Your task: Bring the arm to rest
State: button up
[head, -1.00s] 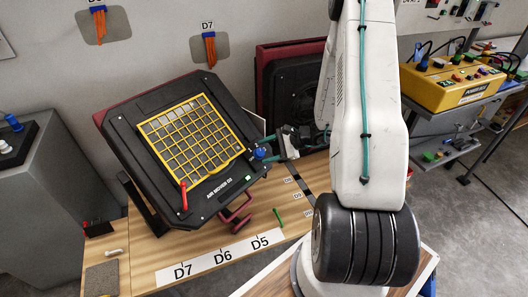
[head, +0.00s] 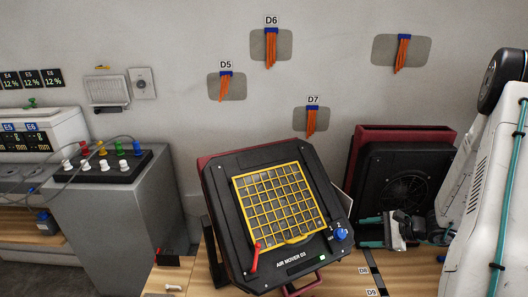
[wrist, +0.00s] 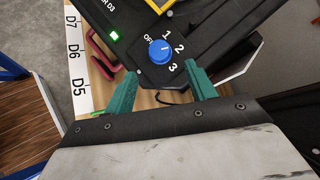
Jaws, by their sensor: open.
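My gripper (head: 361,232) is open and empty, with teal fingers, just right of the blue knob (head: 340,235) on the tilted black air mover D3 (head: 225,215). In the wrist view my gripper (wrist: 160,72) has its two fingertips apart, below the blue knob (wrist: 160,52) and to either side of it. The knob sits among the marks OFF, 1, 2 and 3. A gap shows between the fingers and the knob. My white arm comes in from the right edge of the head view.
A second black unit (head: 403,180) with a red back stands behind my gripper. A grey cabinet (head: 110,215) stands at left. Orange-bristled pieces hang on the wall.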

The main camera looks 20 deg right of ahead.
jog(key=s+a+r+n+g+h, duration=0.3)
jog(key=s+a+r+n, duration=0.7)
jog(key=r, duration=0.5)
jog(key=s+a+r+n+g+h, duration=0.4)
jog(key=s+a+r+n, duration=0.6)
jog(key=r, duration=0.5)
jog(key=s+a+h, duration=0.1)
jog(key=s+a, duration=0.1)
jog(key=shift+a+r, duration=0.3)
jog(key=shift+a, duration=0.1)
